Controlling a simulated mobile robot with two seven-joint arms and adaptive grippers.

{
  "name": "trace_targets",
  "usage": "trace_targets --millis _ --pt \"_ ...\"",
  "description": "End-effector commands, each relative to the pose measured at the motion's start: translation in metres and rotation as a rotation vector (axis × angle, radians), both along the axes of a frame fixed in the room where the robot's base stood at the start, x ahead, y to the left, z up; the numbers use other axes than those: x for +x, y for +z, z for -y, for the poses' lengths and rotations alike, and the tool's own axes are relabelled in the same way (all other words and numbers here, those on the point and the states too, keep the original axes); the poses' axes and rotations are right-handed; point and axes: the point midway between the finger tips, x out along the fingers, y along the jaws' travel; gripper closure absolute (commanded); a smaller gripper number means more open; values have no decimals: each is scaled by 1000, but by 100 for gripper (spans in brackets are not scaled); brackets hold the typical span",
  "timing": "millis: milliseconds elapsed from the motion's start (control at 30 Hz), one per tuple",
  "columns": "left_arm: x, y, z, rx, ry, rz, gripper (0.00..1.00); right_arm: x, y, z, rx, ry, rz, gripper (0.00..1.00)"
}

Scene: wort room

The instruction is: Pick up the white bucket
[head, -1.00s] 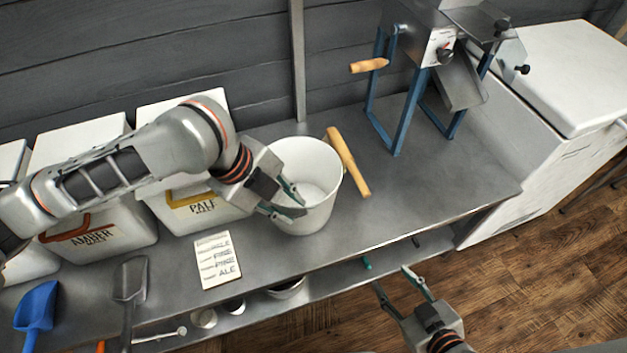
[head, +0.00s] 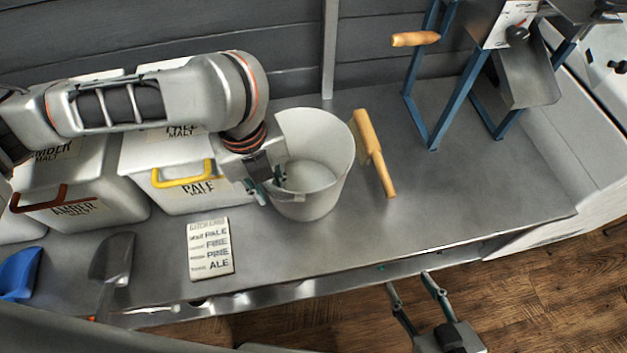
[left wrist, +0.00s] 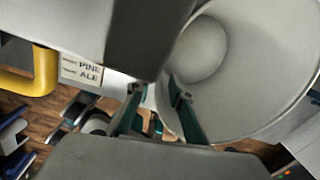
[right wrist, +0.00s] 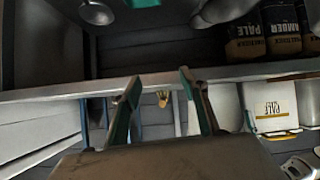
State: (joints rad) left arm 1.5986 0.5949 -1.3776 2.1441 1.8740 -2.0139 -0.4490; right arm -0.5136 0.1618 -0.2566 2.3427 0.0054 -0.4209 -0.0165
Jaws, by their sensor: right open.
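The white bucket (head: 325,200) stands upright on the steel bench, open and empty inside. My left gripper (head: 267,192) is at the bucket's left rim, pointing down. In the left wrist view its two fingers (left wrist: 155,112) are apart, one over the bucket's inside and one outside the wall of the bucket (left wrist: 255,110). The wall lies between them; contact cannot be made out. My right gripper (head: 415,295) is open and empty in front of the bench edge, lower right; its spread fingers (right wrist: 160,100) show in the right wrist view.
A wooden-handled tool (head: 375,150) lies just right of the bucket. A mill on blue legs (head: 450,100) stands further right. Malt bins (head: 180,195), a recipe card (head: 211,250) and scoops (head: 112,262) are to the left. The bench front right is clear.

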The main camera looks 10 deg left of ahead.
Motion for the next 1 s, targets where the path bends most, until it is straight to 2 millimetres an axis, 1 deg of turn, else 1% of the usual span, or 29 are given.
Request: trace_targets --millis 33,100,233,533,567,600,633,1000 --pt "-4 -20 1 -1 -2 -21 79 1 -1 -7 26 -5 0 56" --pt "-3 -28 2 -1 -1 -20 79 9 10 -15 59 -11 25 56" --pt "-1 -38 2 -1 -2 -13 79 12 15 -20 86 -17 35 56" --pt "2 -35 2 -1 -1 1 79 16 23 -23 99 -16 51 56" --pt "2 -35 2 -1 -1 1 84 16 23 -23 99 -16 51 56" --pt "2 -35 2 -1 -1 1 94 16 23 -23 99 -17 51 56" --pt "1 -35 3 -1 -1 1 100 16 23 -23 98 -16 51 56" --pt "2 -35 2 -1 0 1 100 14 20 -20 91 -18 45 56"
